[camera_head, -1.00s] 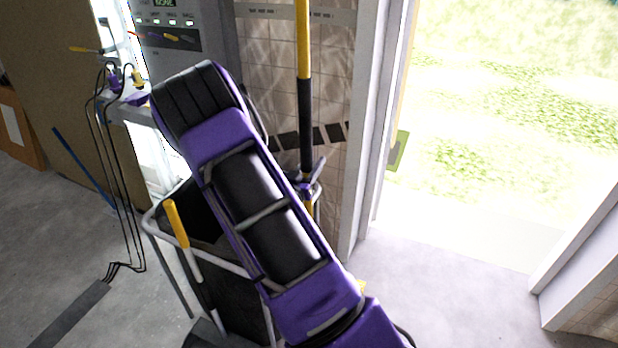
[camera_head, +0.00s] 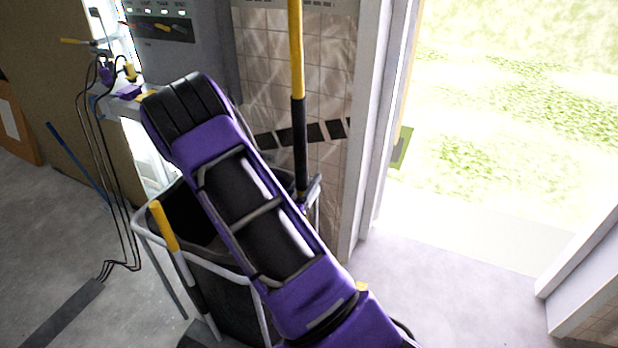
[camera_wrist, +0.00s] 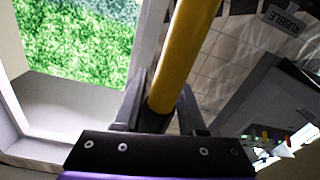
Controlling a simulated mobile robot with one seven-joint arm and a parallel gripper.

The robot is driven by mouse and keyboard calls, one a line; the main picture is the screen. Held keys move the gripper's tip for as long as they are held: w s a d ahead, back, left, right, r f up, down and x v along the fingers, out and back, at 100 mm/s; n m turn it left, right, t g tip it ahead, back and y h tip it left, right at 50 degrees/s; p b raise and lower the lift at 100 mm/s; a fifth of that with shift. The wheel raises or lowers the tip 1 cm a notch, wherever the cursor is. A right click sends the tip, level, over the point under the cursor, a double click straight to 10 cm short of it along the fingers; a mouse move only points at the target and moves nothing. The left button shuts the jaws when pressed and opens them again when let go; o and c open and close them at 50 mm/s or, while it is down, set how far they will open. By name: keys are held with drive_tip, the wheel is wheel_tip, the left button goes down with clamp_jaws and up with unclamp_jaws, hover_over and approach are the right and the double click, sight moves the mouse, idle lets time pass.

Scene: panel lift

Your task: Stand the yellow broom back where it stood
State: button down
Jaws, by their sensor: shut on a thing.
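The yellow broom's pole (camera_head: 296,50), yellow above and black below, stands nearly upright in front of the tiled wall in the head view. My gripper (camera_head: 309,190) is at the lower part of the black section, partly hidden behind my purple arm. In the wrist view the yellow pole (camera_wrist: 184,50) runs between the two fingers of my gripper (camera_wrist: 160,108), which is shut on it. The broom's head and lower end are hidden behind my arm.
A grey-framed bin (camera_head: 142,240) stands below my arm, with another yellow-handled pole (camera_head: 164,226) leaning at it. A control panel (camera_head: 160,22) and hanging cables are at left. A doorway opens onto grass (camera_head: 500,100) at right. A "RUBBLE" sign (camera_wrist: 283,20) shows in the wrist view.

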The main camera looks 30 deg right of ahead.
drive_tip(key=shift+s, duration=0.1)
drive_tip(key=shift+f, duration=0.1)
drive_tip(key=shift+c, duration=2.4)
unclamp_jaws()
drive_tip(key=v, duration=1.2)
